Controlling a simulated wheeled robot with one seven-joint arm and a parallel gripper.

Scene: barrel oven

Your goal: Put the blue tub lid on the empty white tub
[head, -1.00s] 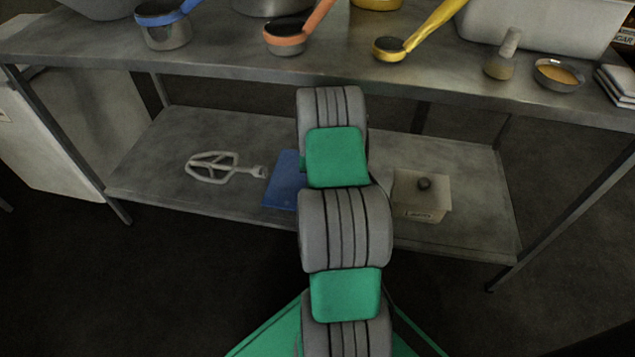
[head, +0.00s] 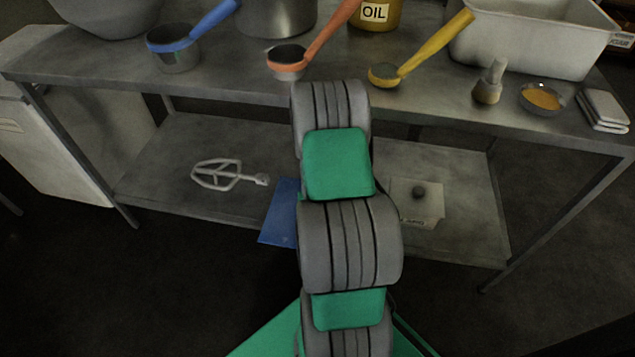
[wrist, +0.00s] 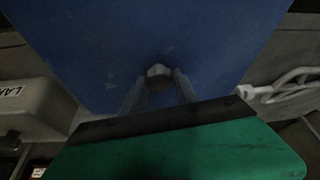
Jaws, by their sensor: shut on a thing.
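The blue tub lid (head: 280,212) shows in the head view left of my arm, over the front edge of the lower shelf; my arm hides its right part. In the wrist view the blue lid (wrist: 150,35) fills the upper middle. My gripper (wrist: 159,85) is shut on its small grey knob. My arm hides the gripper in the head view. A large whitish tub (head: 530,45) stands at the right back of the tabletop, open at the top. I cannot see its floor. A smaller white tub with a knobbed lid (head: 417,203) stands on the lower shelf.
The steel tabletop (head: 230,85) is above the lower shelf. It holds blue, orange and yellow scoops, a pestle-like tool (head: 488,85), a small bowl (head: 541,98) and folded cloths (head: 604,108). A mixer beater (head: 225,175) lies on the lower shelf (head: 160,150).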

